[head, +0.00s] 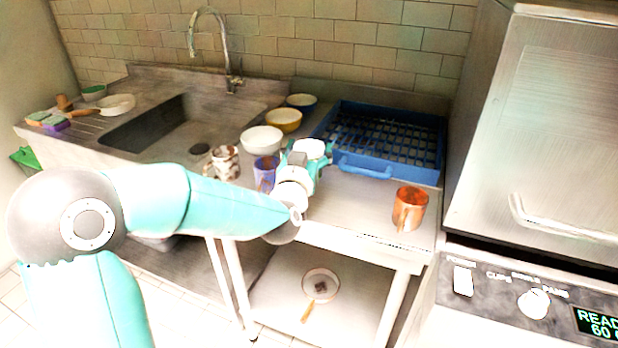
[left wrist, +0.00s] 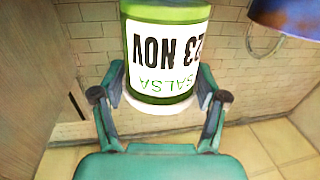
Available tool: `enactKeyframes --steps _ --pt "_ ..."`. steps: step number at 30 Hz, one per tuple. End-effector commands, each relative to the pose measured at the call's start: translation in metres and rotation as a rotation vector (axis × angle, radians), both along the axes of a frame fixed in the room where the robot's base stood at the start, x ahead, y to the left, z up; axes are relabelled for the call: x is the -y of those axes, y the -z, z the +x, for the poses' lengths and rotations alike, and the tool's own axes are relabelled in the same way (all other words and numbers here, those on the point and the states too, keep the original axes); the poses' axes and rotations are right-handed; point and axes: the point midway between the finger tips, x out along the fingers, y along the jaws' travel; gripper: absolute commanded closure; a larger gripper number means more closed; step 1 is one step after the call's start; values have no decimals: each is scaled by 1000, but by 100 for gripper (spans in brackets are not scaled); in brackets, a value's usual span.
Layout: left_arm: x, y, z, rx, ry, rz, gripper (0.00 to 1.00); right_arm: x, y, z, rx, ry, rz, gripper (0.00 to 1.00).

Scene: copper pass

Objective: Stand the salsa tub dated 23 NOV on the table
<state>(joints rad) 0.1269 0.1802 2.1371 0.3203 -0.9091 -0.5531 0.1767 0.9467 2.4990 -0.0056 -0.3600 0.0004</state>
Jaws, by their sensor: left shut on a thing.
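The salsa tub (left wrist: 165,50) is green with a white label reading SALSA and 23 NOV, the first digit partly cut off. The lettering appears upside down in the left wrist view, with the white lid at the lower end. My left gripper (left wrist: 160,100) is shut on this tub. In the head view my left gripper (head: 303,170) is over the steel table (head: 350,215), and the tub's white lid (head: 310,147) faces up. Its body is mostly hidden by the gripper. I cannot tell whether its base touches the table. My right gripper is out of view.
A purple mug (head: 264,170) is close left of the gripper, beside a brown-and-white mug (head: 222,162). A white bowl (head: 261,140) stands behind, and a blue rack (head: 367,170) is at back right. An orange mug (head: 410,207) stands right, with clear table between.

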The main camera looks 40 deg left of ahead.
Motion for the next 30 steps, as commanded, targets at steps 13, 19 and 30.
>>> enactKeyframes --steps 13,19,30 --pt "-1 50 0 -2 -2 1 79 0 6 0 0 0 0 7" --pt "-2 63 -1 5 -2 2 79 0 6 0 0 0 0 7" --pt "-1 64 -1 2 -2 1 16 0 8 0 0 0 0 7"
